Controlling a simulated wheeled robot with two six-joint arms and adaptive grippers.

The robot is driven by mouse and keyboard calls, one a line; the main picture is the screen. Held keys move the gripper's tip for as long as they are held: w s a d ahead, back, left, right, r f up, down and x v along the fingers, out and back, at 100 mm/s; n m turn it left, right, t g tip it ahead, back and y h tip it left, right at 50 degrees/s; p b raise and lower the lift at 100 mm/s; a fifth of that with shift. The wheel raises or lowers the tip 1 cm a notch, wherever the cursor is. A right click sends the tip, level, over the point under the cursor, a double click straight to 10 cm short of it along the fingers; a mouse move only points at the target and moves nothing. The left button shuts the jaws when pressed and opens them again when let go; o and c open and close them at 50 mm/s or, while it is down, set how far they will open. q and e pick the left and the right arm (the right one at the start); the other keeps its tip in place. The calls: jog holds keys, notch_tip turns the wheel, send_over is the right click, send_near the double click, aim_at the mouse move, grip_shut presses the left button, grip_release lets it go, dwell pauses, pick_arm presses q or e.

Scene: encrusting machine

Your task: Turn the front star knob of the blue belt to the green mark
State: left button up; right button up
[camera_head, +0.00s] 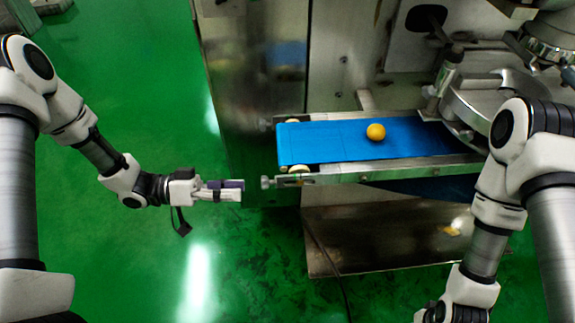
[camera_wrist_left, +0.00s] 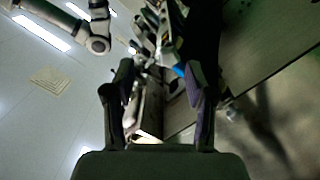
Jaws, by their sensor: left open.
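The blue belt (camera_head: 340,150) runs out of the machine on a metal frame, with a yellow-orange ball on it. The front star knob (camera_head: 265,183) is small and grey, at the left end of the front rail. My left gripper (camera_head: 241,190) is open and level, just left of the knob and pointing at it. A small gap seems to part them. In the left wrist view the two fingers (camera_wrist_left: 158,80) stand apart; I cannot make out the knob between them. The green mark is too small to tell. My right gripper is out of view; only its arm shows at lower right.
A second knob (camera_head: 265,124) sits at the far rail's left end. The steel machine body (camera_head: 250,75) rises behind the belt. A metal plate (camera_head: 345,250) and a dark cable lie below the belt. The green floor at left is mostly clear.

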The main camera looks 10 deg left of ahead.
aim_at(262, 184)
pick_arm(q)
jog(key=shift+t, duration=0.5)
jog(key=b+x, duration=0.1)
jog(key=x, duration=0.2)
jog(key=w+x, duration=0.1)
jog(key=x, duration=0.2)
jog(key=shift+w+b, duration=0.1)
jog(key=shift+b, duration=0.3)
jog(key=shift+w+f, duration=0.1)
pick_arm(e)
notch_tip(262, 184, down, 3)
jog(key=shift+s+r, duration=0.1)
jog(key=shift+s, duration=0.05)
pick_arm(q)
grip_shut()
